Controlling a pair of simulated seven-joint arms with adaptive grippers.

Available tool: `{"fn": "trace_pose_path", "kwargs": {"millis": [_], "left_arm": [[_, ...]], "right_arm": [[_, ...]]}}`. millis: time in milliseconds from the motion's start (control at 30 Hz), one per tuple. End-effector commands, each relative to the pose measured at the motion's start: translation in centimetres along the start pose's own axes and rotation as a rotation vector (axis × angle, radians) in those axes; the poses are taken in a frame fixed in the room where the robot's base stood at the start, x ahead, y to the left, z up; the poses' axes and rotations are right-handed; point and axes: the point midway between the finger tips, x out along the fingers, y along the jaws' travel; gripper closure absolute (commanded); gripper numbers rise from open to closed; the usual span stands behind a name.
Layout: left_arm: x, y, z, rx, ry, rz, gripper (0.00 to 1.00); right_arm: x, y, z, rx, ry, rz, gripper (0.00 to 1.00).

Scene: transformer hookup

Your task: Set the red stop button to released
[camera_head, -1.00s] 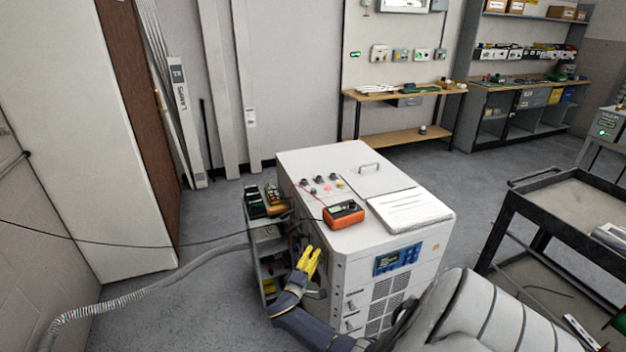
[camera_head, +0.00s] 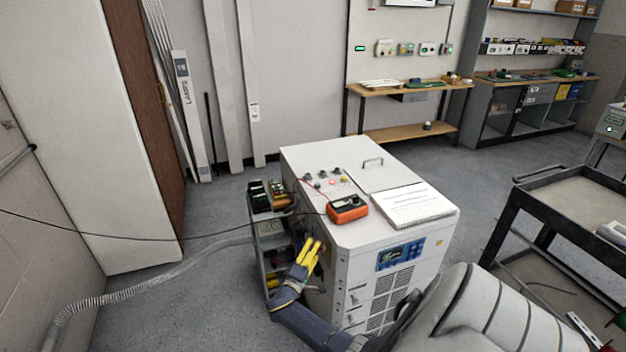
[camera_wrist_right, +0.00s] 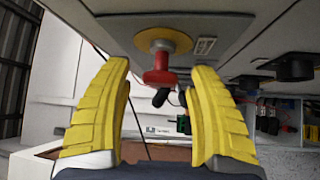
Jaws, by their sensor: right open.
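The red stop button (camera_wrist_right: 157,72) shows in the wrist view, with a round yellow plate (camera_wrist_right: 163,40) behind it, on a grey panel. It appears between the two yellow fingers of my right gripper (camera_wrist_right: 160,78), with a visible gap on each side. I cannot tell how deep it sits between them. In the head view my right gripper (camera_head: 311,251) is open beside the left side of the white cabinet (camera_head: 345,250). The stop button is hidden in that view. My left gripper is not in view.
An orange meter (camera_head: 347,208) and a paper stack (camera_head: 410,205) lie on the cabinet top. A small shelf cart (camera_head: 268,235) stands close at its left. A dark trolley (camera_head: 540,215) stands at the right. Dark knobs (camera_wrist_right: 290,67) jut from the panel in the wrist view.

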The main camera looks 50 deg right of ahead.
Motion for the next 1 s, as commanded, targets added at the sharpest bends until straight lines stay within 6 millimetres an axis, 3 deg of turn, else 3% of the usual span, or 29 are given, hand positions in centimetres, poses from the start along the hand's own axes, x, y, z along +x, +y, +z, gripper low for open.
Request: {"fn": "trace_pose_path", "kwargs": {"millis": [267,800,1000], "left_arm": [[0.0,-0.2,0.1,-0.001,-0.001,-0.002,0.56],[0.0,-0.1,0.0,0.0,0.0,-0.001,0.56],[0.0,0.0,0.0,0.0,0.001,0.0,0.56]], "right_arm": [[-0.7,-0.1,0.0,0.0,0.0,-0.002,0.41],[-9.2,-0.1,0.0,0.0,0.0,-0.003,0.41],[-11.2,0.0,0.0,0.0,0.0,-0.001,0.41]]}}
